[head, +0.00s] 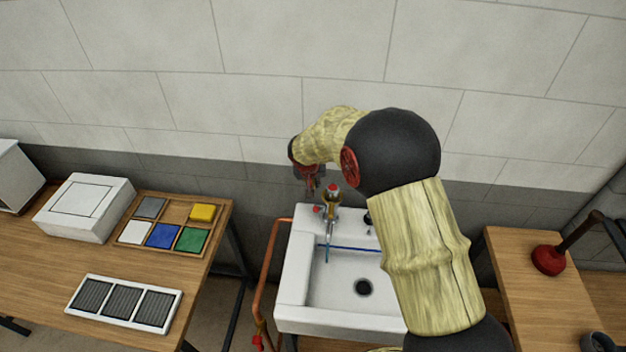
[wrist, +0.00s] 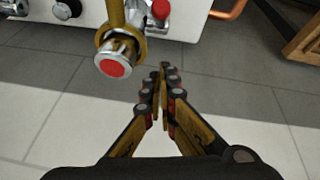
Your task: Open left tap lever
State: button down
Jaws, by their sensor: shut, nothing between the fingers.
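The tap (head: 332,196) is a brass column with a red-centred cap, at the back of the white sink. Its cap also shows close in the wrist view (wrist: 117,62). A small red-tipped left lever (head: 318,209) sits left of the column. In the wrist view, which sees the sink from the other side, the red lever (wrist: 160,10) is at the top, right of the column. A black knob (head: 367,218) is on the other side. My gripper (head: 311,186) is shut and empty, above and behind the left lever, not visibly touching it. My gripper's fingertips (wrist: 164,70) point toward the sink.
The white sink (head: 292,290) has a thin blue line across its basin. A copper pipe (head: 266,280) runs down its left side. A table with coloured tiles (head: 165,235) stands left; a plunger (head: 549,259) stands on the right table. The tiled wall is close behind my gripper.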

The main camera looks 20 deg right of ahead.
aim_at(318, 209)
jog(key=s+f, duration=0.2)
jog(key=f, duration=0.1)
jog(key=shift+s+f, duration=0.1)
jog(key=shift+s+f+b, duration=0.15)
jog(key=shift+f+b, duration=0.1)
jog(key=shift+b, duration=0.05)
jog(key=shift+s, duration=0.1)
jog(key=shift+f, duration=0.1)
jog(key=b, duration=0.1)
jog(key=s+b, duration=0.1)
jog(key=shift+s+a+f+b, duration=0.15)
jog(key=shift+a+f+b, duration=0.1)
jog(key=shift+f+b, duration=0.15)
jog(key=shift+r, duration=0.1)
